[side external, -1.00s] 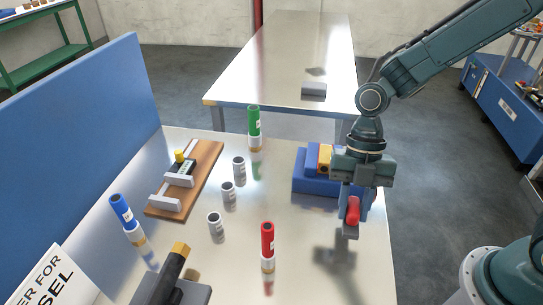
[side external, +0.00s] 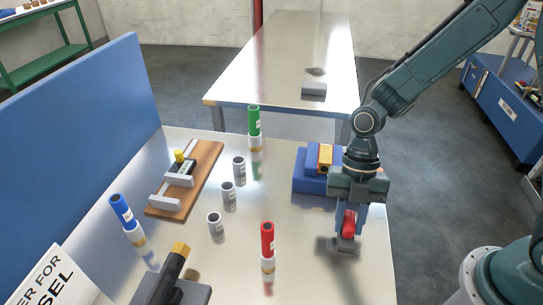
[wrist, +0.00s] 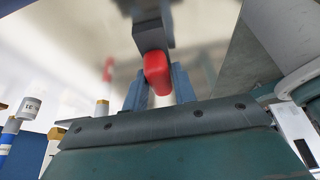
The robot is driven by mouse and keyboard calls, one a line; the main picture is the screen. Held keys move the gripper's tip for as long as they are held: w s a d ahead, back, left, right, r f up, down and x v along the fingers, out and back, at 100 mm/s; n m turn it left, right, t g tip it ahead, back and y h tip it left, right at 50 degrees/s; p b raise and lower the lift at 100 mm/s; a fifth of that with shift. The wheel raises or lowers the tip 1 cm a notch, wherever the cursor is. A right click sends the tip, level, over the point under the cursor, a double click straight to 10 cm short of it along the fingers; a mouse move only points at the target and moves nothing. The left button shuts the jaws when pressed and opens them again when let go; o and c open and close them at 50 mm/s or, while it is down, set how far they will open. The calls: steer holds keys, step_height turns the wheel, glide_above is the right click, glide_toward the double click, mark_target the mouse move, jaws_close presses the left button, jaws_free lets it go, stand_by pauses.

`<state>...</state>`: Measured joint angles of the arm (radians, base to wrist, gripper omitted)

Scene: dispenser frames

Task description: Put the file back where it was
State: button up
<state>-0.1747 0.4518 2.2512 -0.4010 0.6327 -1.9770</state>
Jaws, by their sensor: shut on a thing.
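My gripper (side external: 351,212) points down over the right part of the table, in front of the blue block. It is shut on the file (side external: 349,224), which shows as a rounded red handle with a grey part below it. In the wrist view the red end (wrist: 157,72) sits between the fingers, and the dark grey part extends beyond it. The fingers hide some of it. The grey part is close to the tabletop with its shadow beside it; I cannot tell whether it touches.
The blue block (side external: 309,184) with an orange piece stands just behind my gripper. A red-topped tube (side external: 267,241), green tube (side external: 254,122), blue tube (side external: 122,212) and several grey cylinders stand to the left. A wooden rack (side external: 208,170) lies farther left.

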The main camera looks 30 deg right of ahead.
steer(key=shift+f, duration=0.15)
steer(key=o, duration=0.9)
steer(key=shift+o, duration=0.2)
steer(key=v, duration=1.2)
steer(key=shift+r, duration=0.2)
